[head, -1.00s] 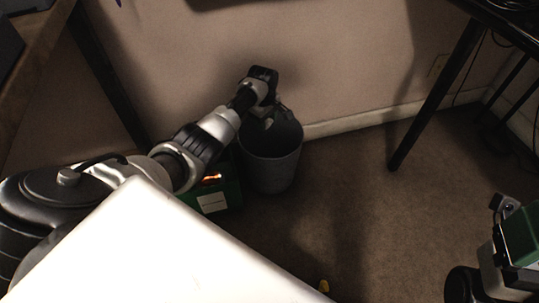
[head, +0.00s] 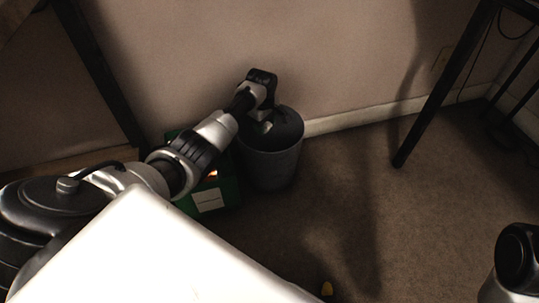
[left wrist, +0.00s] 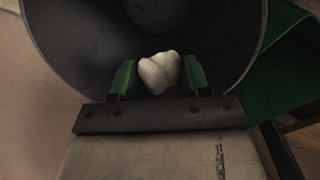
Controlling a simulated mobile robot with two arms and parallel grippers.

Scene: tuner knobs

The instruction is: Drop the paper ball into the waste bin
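The waste bin (head: 270,165) is a grey round bin standing on the carpet by the wall in the head view. My left gripper (head: 264,127) reaches down at its mouth, near the back left of the rim. In the left wrist view the paper ball (left wrist: 158,73), whitish and crumpled, sits between the two green fingers of my left gripper (left wrist: 159,78), which appear to touch it on both sides. The dark inside of the bin (left wrist: 75,50) lies behind the ball. My right gripper is out of view.
A green box (head: 226,192) with a white label stands against the bin's left side. A black table leg (head: 435,95) stands to the right. The carpet (head: 400,220) right of the bin is clear.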

